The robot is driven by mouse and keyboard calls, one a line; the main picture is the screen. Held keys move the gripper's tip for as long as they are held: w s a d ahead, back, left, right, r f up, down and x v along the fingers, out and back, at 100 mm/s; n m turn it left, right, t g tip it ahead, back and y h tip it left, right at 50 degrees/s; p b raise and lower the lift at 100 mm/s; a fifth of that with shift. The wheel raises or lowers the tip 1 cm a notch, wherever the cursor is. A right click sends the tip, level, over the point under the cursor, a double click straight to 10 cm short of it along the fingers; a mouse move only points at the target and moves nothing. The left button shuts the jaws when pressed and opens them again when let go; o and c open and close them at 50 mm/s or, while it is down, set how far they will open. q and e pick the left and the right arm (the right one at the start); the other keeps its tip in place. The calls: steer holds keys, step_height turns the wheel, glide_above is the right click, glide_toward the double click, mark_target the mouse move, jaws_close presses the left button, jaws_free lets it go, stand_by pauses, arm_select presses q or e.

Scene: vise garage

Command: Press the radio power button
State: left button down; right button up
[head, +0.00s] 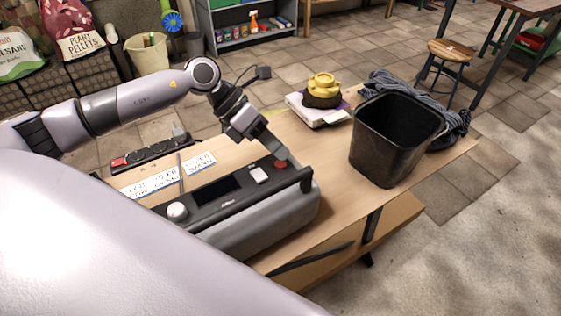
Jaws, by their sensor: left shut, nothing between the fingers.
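The radio (262,226) is a grey box with a black top panel, lying on the wooden workbench (345,196). Its top carries a dark screen, a white knob (177,211), a white button (260,175) and a round red button (281,164) near the right end. My left gripper (280,153) is shut and empty, pointing down at the red button. Its fingertips are right at or just above the button; I cannot tell whether they touch it. My right gripper is not in view.
A yellow and black object (322,90) sits on papers or books at the back. White plates (150,185) and a power strip (147,154) lie left of the radio.

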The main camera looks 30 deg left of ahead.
mark_target(276, 162)
arm_select(q)
steer(key=shift+f, duration=0.4)
steer(key=shift+f+b, duration=0.5)
steer(key=shift+b, duration=0.1)
stand_by(0.3)
steer(key=shift+r, duration=0.1)
steer(key=shift+r+p, duration=0.65)
steer(key=shift+r, duration=0.15)
steer(key=shift+r+p, duration=1.8)
steer(key=shift+r, duration=0.8)
steer(key=shift+f, duration=0.1)
